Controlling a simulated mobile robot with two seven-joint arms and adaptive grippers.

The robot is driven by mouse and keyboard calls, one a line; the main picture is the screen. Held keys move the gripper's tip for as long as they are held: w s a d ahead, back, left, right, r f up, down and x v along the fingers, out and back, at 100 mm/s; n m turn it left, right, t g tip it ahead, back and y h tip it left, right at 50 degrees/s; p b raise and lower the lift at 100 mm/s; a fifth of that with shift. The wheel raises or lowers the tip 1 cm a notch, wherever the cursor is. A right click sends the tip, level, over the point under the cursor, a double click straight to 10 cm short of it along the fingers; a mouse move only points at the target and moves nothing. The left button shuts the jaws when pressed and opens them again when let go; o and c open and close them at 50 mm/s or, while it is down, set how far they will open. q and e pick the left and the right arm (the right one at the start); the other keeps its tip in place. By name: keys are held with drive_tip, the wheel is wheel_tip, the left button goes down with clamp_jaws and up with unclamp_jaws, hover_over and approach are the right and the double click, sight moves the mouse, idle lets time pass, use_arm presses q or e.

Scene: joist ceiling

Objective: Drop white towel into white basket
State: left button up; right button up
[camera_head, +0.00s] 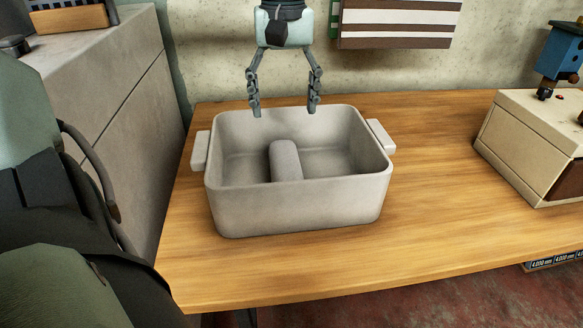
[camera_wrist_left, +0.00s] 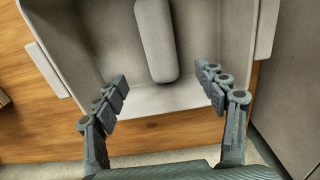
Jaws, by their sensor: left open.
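The white basket (camera_head: 296,203) is a deep, open rectangular box with side handles, standing on the wooden table. The white towel (camera_head: 285,161) is a rolled, rounded bundle lying inside it, touching the basket floor. My left gripper (camera_head: 284,110) is open and empty, above the far rim of the basket and apart from the towel. In the left wrist view, the towel (camera_wrist_left: 156,40) lies beyond the spread fingers (camera_wrist_left: 162,92) inside the basket (camera_wrist_left: 95,40). My right gripper is not in view.
The wooden table (camera_head: 440,210) is clear around the basket. A beige box (camera_head: 530,140) and a small blue birdhouse (camera_head: 560,50) stand at the right. A grey cabinet (camera_head: 125,110) rises at the left.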

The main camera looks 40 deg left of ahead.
use_arm(q)
wheel_tip(320, 180, up, 8)
idle(0.5)
wheel_tip(320, 180, down, 12)
drive_tip(key=shift+r, duration=0.2)
drive_tip(key=shift+w+r, duration=0.1)
drive_tip(key=shift+r, duration=1.65)
